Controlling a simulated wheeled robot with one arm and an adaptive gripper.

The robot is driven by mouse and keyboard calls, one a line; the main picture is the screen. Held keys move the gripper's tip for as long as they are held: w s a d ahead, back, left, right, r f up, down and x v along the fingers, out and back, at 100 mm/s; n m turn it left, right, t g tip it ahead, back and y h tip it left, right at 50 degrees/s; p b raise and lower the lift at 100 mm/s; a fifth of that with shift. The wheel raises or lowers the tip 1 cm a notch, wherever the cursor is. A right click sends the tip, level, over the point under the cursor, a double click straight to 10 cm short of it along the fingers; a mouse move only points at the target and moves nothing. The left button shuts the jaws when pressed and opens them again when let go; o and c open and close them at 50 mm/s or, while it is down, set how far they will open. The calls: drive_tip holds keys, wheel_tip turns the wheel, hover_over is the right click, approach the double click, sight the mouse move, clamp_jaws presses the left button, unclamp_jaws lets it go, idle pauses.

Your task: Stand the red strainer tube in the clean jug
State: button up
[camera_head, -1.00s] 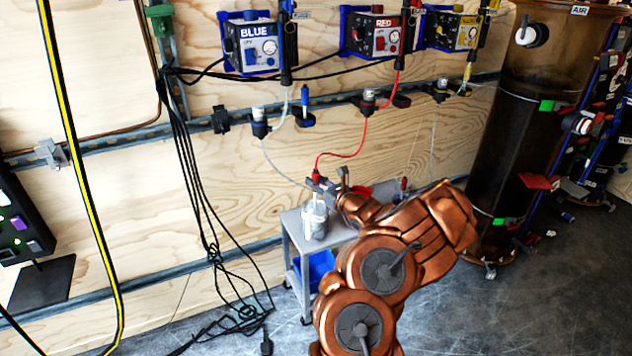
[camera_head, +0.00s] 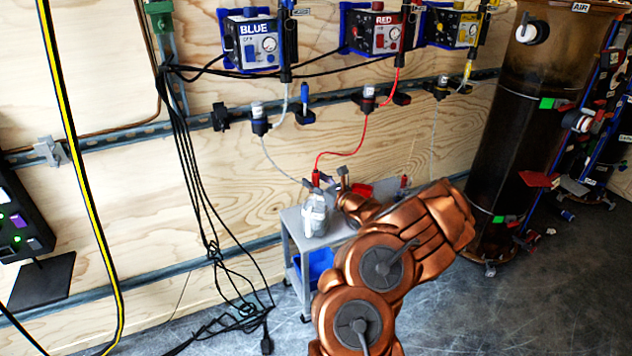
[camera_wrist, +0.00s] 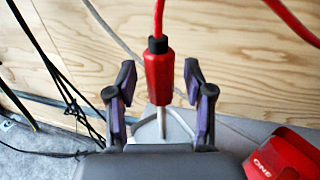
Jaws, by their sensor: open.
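The red strainer tube (camera_wrist: 158,75) has a black collar, a red hose from its top and a thin metal rod below. In the wrist view it is upright between the spread fingers of my gripper (camera_wrist: 160,88), with gaps on both sides. Its rod runs down to the rim of the clear jug (camera_wrist: 178,122), seemingly inside it; my gripper body hides the lower part. In the head view the red tube top (camera_head: 316,178) shows above the jug (camera_head: 314,218), which stands on a small grey cart. My gripper (camera_head: 328,183) is close beside the tube top there.
The grey cart (camera_head: 291,222) stands near the wooden wall with a blue bin (camera_head: 318,264) below. A red block marked ONE (camera_wrist: 285,155) lies right of the jug. Hoses hang from the wall; black cables hang at left. A dark column (camera_head: 515,130) stands at right.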

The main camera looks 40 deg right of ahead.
drive_tip(key=s, duration=1.2)
drive_tip(key=shift+a, duration=0.45)
idle(0.6)
